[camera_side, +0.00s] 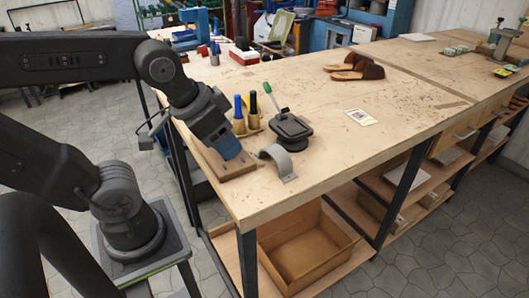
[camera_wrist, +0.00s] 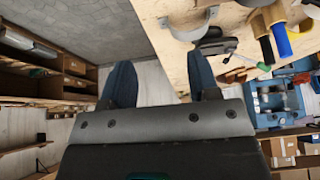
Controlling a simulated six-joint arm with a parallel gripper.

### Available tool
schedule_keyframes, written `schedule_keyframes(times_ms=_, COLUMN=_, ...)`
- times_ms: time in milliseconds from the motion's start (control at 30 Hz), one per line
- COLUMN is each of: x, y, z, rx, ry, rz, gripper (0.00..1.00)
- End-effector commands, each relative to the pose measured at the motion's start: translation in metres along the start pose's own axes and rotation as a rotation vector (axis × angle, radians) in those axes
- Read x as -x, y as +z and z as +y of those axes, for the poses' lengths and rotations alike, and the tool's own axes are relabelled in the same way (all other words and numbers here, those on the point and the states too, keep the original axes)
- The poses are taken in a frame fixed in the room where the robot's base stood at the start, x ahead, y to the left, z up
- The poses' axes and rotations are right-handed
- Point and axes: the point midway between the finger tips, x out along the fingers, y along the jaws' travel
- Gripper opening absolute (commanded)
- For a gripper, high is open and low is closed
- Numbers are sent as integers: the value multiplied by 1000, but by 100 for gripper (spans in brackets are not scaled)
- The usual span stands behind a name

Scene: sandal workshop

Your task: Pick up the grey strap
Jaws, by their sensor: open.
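The grey strap (camera_side: 281,161) is a curved grey band standing arched on the wooden workbench near its front left edge. My gripper (camera_side: 231,155) is just left of the strap, over a small wooden board, and apart from the strap. In the wrist view my gripper's two blue fingers (camera_wrist: 160,62) are spread, with nothing between them.
A black stand (camera_side: 290,130) is close behind the strap, with a green-handled tool (camera_side: 268,88) by it. Blue-handled (camera_side: 239,110) and black-handled (camera_side: 253,105) tools stand behind my gripper. A paper card (camera_side: 361,117) and brown sandals (camera_side: 356,68) lie farther off. Bench right of the strap is clear.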

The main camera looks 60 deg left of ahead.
Motion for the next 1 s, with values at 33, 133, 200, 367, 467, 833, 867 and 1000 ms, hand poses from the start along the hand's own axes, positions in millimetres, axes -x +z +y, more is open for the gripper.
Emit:
schedule_keyframes(times_ms=33, x=0, y=-3, z=0, rx=-26, ry=-3, rz=-10, gripper=55)
schedule_keyframes(times_ms=133, x=-2, y=-15, z=-2, rx=-153, ry=-15, rz=-59, gripper=55)
schedule_keyframes(times_ms=200, x=-5, y=-29, z=-5, rx=-300, ry=-25, rz=-115, gripper=55)
schedule_keyframes(times_ms=367, x=-20, y=-66, z=-11, rx=-713, ry=-19, rz=-280, gripper=55)
schedule_keyframes(times_ms=467, x=-35, y=-89, z=-15, rx=-965, ry=9, rz=-386, gripper=55)
schedule_keyframes(times_ms=833, x=-79, y=-130, z=-23, rx=-1500, ry=142, rz=-622, gripper=55)
schedule_keyframes(times_ms=867, x=-81, y=-130, z=-24, rx=-1511, ry=146, rz=-627, gripper=55)
schedule_keyframes(times_ms=1000, x=-95, y=-123, z=-28, rx=-1523, ry=153, rz=-634, gripper=55)
